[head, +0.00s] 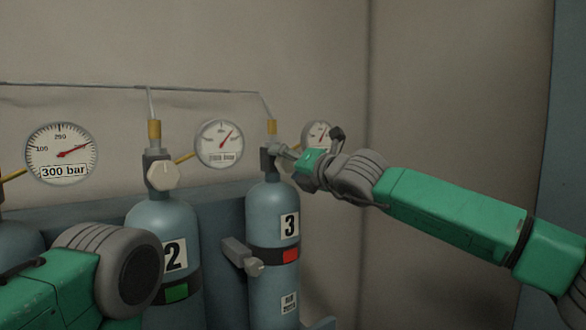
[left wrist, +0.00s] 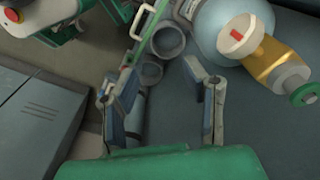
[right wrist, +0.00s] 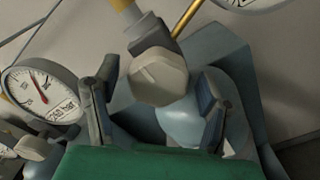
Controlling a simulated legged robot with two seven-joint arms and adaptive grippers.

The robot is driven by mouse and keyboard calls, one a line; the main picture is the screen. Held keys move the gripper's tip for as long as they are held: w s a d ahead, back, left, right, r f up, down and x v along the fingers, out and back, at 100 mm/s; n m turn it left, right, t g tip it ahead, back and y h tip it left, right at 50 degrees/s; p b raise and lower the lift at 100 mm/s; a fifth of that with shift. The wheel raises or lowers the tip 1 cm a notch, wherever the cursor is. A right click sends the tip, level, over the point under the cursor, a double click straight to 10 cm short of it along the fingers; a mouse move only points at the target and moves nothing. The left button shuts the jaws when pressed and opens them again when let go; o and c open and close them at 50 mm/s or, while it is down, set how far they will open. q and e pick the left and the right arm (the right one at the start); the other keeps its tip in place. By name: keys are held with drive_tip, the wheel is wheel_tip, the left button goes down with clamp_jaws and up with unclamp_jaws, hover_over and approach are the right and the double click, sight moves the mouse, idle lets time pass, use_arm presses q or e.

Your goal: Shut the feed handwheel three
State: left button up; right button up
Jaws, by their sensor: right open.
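Cylinder three (head: 273,212) is blue-grey, with a "3" label and a red tag on its dark band. Its valve (head: 269,158) sits on top. In the head view my right gripper (head: 300,158) is at the right of this valve and mostly hides its handwheel. In the right wrist view the pale faceted handwheel (right wrist: 160,80) lies between the fingertips of my open right gripper (right wrist: 157,76); gaps show on both sides. My left gripper (left wrist: 160,72) is open and empty in the left wrist view; its fingers are not visible in the head view.
Cylinder two (head: 150,220), with its own handwheel (head: 163,174) and a green tag, stands to the left. Round gauges (head: 219,144) and a thin pipe (head: 200,90) run along the wall. A grey block (head: 240,256) juts out beside cylinder three's band.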

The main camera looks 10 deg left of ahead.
drive_tip(key=v, duration=1.1)
drive_tip(key=shift+s+d, duration=0.15)
drive_tip(key=shift+d, duration=0.25)
drive_tip(key=shift+f, duration=0.1)
